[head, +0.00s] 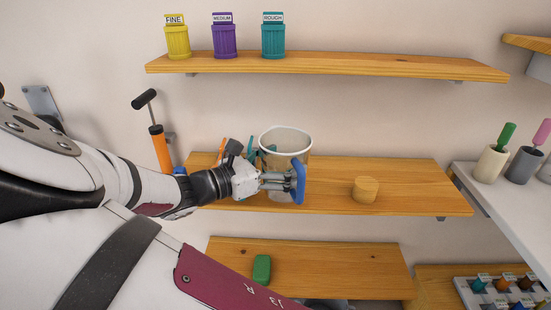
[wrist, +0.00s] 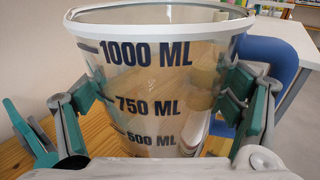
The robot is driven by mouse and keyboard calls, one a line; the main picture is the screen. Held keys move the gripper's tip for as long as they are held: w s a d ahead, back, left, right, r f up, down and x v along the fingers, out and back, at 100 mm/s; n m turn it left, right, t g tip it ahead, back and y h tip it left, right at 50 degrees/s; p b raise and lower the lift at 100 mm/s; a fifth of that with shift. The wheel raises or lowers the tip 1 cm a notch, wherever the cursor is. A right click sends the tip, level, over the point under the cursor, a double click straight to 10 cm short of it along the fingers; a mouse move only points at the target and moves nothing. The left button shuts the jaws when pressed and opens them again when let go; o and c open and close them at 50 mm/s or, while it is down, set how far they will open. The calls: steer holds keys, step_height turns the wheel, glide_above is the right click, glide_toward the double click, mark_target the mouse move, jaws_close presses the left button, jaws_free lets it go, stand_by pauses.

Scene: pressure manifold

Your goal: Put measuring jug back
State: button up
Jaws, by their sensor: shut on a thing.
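The measuring jug (head: 285,142) is a clear cup with a white rim and a blue handle (head: 298,182). It is upright at the middle shelf (head: 330,200); I cannot tell whether its base touches the board. My gripper (head: 275,181) is shut on the jug from the left and front, hiding part of its lower body. In the wrist view the jug (wrist: 155,80) fills the middle, with marks 1000, 750 and 500 ML facing me. The gripper's green-padded fingers (wrist: 165,110) lie on both sides of it. The blue handle (wrist: 272,60) is at the right, behind the right finger.
A round wooden block (head: 365,189) stands right of the jug on the middle shelf. An orange pump (head: 160,148) is on the wall at left. The upper shelf (head: 330,65) holds yellow, purple and teal canisters. A green block (head: 261,269) is on the lower shelf.

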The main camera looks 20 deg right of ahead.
steer(key=shift+w+x, duration=0.15)
steer(key=shift+x, duration=0.55)
steer(key=shift+w+x, duration=0.15)
steer(key=shift+x, duration=0.55)
steer(key=shift+w+f+b, duration=0.15)
steer(key=shift+f+b, duration=0.4)
steer(key=shift+f, duration=1.25)
steer(key=shift+f, duration=0.2)
steer(key=o, duration=1.8)
